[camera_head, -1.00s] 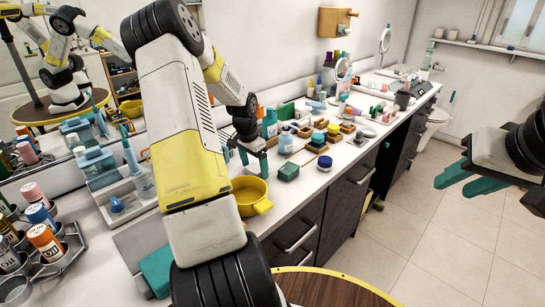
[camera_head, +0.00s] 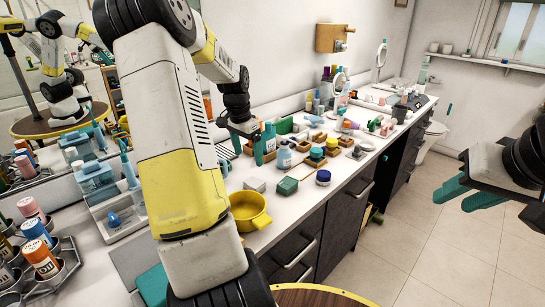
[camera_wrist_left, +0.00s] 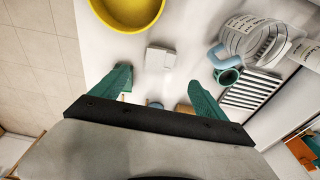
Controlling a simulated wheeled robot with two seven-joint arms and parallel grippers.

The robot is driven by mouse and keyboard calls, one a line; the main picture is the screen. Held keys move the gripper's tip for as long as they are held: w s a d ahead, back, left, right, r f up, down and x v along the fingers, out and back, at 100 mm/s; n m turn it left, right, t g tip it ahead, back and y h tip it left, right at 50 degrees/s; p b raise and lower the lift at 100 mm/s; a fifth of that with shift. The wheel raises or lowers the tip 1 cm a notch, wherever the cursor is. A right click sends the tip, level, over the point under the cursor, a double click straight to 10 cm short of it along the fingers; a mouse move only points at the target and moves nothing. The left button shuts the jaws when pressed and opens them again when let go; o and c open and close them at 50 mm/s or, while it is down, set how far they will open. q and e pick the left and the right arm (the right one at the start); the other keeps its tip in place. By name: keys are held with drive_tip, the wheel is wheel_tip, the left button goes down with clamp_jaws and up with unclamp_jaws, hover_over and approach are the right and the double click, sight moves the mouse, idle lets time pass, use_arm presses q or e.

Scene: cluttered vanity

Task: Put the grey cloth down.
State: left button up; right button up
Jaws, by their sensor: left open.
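The grey cloth (camera_head: 255,185) is a small pale grey folded piece lying on the white counter, behind the yellow bowl and left of a green block. It also shows in the left wrist view (camera_wrist_left: 158,59), flat on the counter. My left gripper (camera_head: 264,150) is open and empty above the counter, clear of the cloth. In the left wrist view its two green fingers (camera_wrist_left: 160,88) stand wide apart on either side of the cloth's line. My right gripper (camera_head: 468,193) hangs over the floor at the right, away from the counter; its jaw gap is unclear.
The yellow bowl (camera_head: 249,211) stands near the counter's front edge. A green block (camera_head: 287,186) and a blue-lidded jar (camera_head: 323,177) are to the right. Bottles and wooden trays crowd the counter behind. In the wrist view a blue-handled mug (camera_wrist_left: 242,38) and slatted rack (camera_wrist_left: 252,90) are close right.

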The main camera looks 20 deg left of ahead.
use_arm(q)
drive_tip(key=s+d+r, duration=0.3)
drive_tip(key=d+r, duration=0.4)
drive_tip(key=s+d+r+n+t, duration=0.2)
drive_tip(key=s+d+r, duration=0.2)
drive_tip(key=s+d, duration=0.3)
drive_tip(key=s+d+r+n+t+h, duration=0.1)
drive_tip(key=s+d+r, duration=0.3)
drive_tip(key=s+d, duration=0.4)
drive_tip(key=s+t, duration=0.1)
drive_tip(key=s, duration=0.4)
drive_tip(key=shift+s+d+n+t+h, duration=0.2)
drive_tip(key=shift+s+n+t+h, duration=0.1)
drive_tip(key=shift+n, duration=0.1)
drive_tip(key=shift+a, duration=0.1)
